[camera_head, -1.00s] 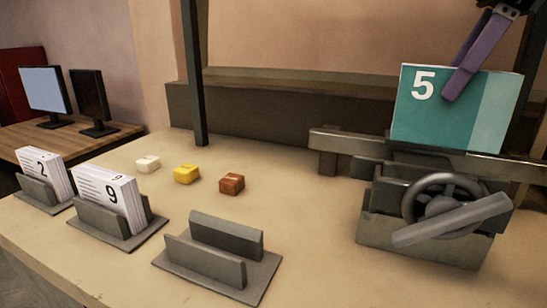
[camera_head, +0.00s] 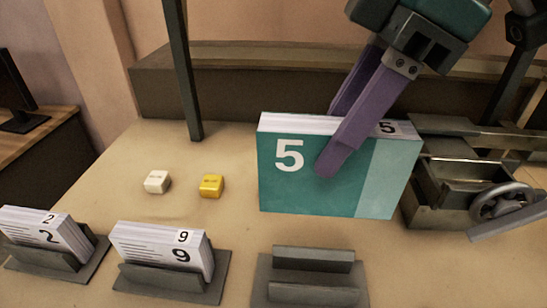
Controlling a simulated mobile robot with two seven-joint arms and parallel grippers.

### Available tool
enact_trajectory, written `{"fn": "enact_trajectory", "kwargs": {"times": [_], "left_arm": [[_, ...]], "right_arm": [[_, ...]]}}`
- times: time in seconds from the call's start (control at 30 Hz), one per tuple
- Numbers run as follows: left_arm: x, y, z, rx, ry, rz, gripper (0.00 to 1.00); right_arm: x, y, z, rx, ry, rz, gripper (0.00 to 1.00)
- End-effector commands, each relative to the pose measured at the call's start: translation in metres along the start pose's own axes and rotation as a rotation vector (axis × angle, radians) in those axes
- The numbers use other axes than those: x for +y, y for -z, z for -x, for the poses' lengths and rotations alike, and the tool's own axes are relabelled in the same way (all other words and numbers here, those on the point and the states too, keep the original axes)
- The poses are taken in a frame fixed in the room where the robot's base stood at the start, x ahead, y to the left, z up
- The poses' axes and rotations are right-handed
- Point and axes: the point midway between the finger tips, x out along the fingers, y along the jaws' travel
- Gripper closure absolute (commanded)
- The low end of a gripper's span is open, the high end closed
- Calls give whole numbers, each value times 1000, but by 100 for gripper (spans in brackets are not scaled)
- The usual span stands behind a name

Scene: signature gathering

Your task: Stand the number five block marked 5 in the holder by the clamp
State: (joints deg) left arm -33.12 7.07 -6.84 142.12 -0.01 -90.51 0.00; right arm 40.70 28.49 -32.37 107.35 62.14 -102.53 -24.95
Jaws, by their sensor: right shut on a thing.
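The teal number five block (camera_head: 310,185) is marked with a white 5 on its front, and a small 5 shows on its white top edge. My right gripper (camera_head: 330,165) is shut on it from above, with purple fingers on its front and back faces. The block is upright in the air, above and behind the empty grey holder (camera_head: 312,278), and apart from it. The clamp (camera_head: 455,190), with its handwheel, is to the right, its left part hidden behind the block. My left gripper is not in view.
Block 2 (camera_head: 45,235) and block 9 (camera_head: 160,252) stand in grey holders at the front left. A white cube (camera_head: 156,182) and a yellow cube (camera_head: 211,186) lie behind them. A dark post (camera_head: 183,70) rises at the back. The bench between the cubes and the empty holder is clear.

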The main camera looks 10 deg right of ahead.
Motion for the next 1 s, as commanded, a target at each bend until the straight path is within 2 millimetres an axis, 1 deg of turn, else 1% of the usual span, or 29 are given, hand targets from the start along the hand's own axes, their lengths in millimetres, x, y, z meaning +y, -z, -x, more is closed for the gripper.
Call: {"fn": "enact_trajectory", "kwargs": {"times": [0.03,0.2,0.3,0.4,0.5,0.67,0.83,0.9,1.0], "left_arm": [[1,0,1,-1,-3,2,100],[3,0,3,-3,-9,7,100],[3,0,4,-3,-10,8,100],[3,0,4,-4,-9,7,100],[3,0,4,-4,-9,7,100],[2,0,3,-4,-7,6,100],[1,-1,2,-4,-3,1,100],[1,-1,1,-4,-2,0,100],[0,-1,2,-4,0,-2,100]], "right_arm": [[-1,-7,-13,-4,7,-5,100],[-2,-26,-60,-4,6,-5,100],[-2,-37,-87,-4,7,-4,100],[0,-46,-108,-2,4,-3,100],[0,-51,-122,-1,1,-2,100],[0,-56,-134,-1,1,-1,100],[0,-67,-158,-2,1,-2,100],[0,-68,-163,-1,0,-1,100],[1,-69,-164,0,-2,1,100]]}}
